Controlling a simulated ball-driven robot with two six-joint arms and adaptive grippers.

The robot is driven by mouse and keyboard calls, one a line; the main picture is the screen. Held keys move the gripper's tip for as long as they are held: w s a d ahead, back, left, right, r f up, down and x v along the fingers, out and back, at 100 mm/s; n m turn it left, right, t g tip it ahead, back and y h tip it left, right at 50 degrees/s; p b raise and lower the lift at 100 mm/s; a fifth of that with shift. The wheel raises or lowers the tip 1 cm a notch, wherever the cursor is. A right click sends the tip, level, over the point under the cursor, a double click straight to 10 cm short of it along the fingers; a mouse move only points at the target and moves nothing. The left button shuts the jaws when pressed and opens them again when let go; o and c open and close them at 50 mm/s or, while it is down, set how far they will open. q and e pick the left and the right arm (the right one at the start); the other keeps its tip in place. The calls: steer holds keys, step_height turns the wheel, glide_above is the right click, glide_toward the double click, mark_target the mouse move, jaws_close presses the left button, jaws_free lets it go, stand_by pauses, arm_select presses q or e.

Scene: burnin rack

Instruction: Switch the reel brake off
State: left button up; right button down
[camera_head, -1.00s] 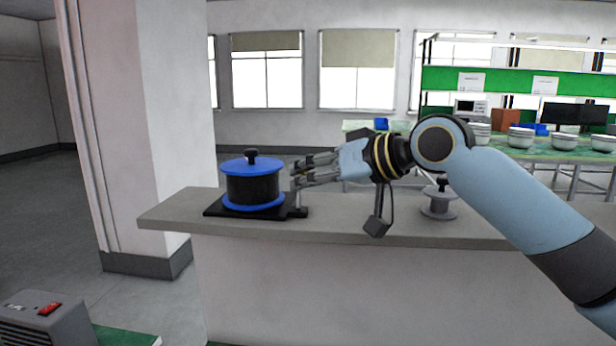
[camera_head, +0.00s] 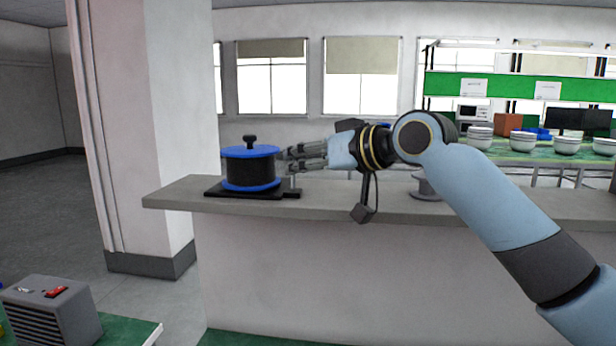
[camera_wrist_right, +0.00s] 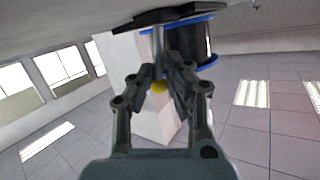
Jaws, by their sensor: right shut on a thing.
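The reel (camera_head: 250,169) has blue flanges, a dark winding and a black knob on top. It stands upright on a black base plate (camera_head: 216,191) on the grey counter. The brake lever, a thin metal post (camera_head: 292,183), rises from the plate's right end. My right gripper (camera_head: 282,156) reaches in from the right, beside the reel. In the right wrist view, which looks tilted, my right gripper (camera_wrist_right: 160,82) is shut on the brake lever (camera_wrist_right: 158,45), near its yellow tip (camera_wrist_right: 158,87). The fingers hide part of the lever. My left gripper is out of view.
A grey spool (camera_head: 424,188) stands on the counter (camera_head: 330,204), partly behind my right arm. A grey box with a red switch (camera_head: 55,292) sits low at the left. A pillar (camera_head: 150,130) rises behind the counter's left end. The counter's front strip is clear.

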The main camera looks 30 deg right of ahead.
steer(key=shift+s+a+n+t+b, duration=0.4)
steer(key=shift+n+t+b, duration=0.2)
steer(key=shift+b, duration=0.35)
steer(key=n+b, duration=0.1)
steer(key=b, duration=0.1)
steer(key=s+n+t+b, duration=0.1)
steer(key=b, duration=0.1)
steer(key=a+n+t+b, duration=0.1)
steer(key=b, duration=0.1)
steer(key=shift+s+f, duration=0.2)
steer(key=shift+f, duration=0.15)
steer(key=shift+s+n+t+y+b, duration=0.1)
steer(key=shift+n+t+y+b, duration=0.35)
steer(key=shift+b, duration=0.25)
arm_select(q)
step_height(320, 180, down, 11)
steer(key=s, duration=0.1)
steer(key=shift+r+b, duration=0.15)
steer(key=shift+b, duration=0.15)
arm_select(e)
steer(key=shift+s+r+n, duration=0.1)
steer(key=shift+n, duration=0.25)
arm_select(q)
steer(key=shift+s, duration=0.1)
